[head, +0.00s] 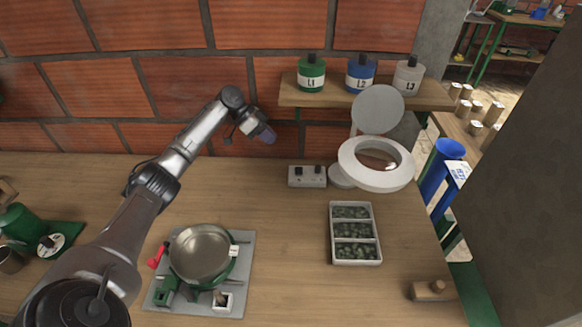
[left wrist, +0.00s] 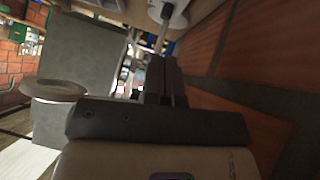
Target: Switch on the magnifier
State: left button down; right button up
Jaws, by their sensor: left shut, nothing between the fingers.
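The magnifier (head: 401,177) stands at the back right of the bench, a white ring around a lens with a round grey-white lid raised behind it. Its round base shows beside the ring's left edge. I cannot make out a switch on it. A pale ring, apparently the magnifier (left wrist: 60,97), shows at the left of the left wrist view. My left gripper (head: 268,135) is shut and empty, in the air near the brick wall, left of the magnifier and apart from it. Its dark fingers also show in the left wrist view (left wrist: 161,78). My right gripper is not in view.
A grey box with black knobs (head: 307,182) sits just left of the magnifier's base. A shelf (head: 435,101) with green, blue and grey bottles is above. A white tray (head: 335,261) of green pieces and a metal pan (head: 202,253) stand nearer. Bench between them is clear.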

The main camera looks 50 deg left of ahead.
pick_arm(q)
jog(key=b, duration=0.2)
send_over(299, 173)
jog(key=s+a, duration=0.2)
jog(key=a, duration=0.1)
jog(key=f, duration=0.6)
jog(key=shift+w+d+f, duration=0.15)
jog(key=shift+w+f, duration=0.05)
jog(key=shift+f, duration=0.2)
jog(key=shift+d+f, duration=0.25)
jog(key=shift+f, duration=0.8)
jog(key=shift+s+d+f+b, duration=0.15)
jog(key=shift+f+b, duration=0.3)
jog(key=shift+f, duration=0.55)
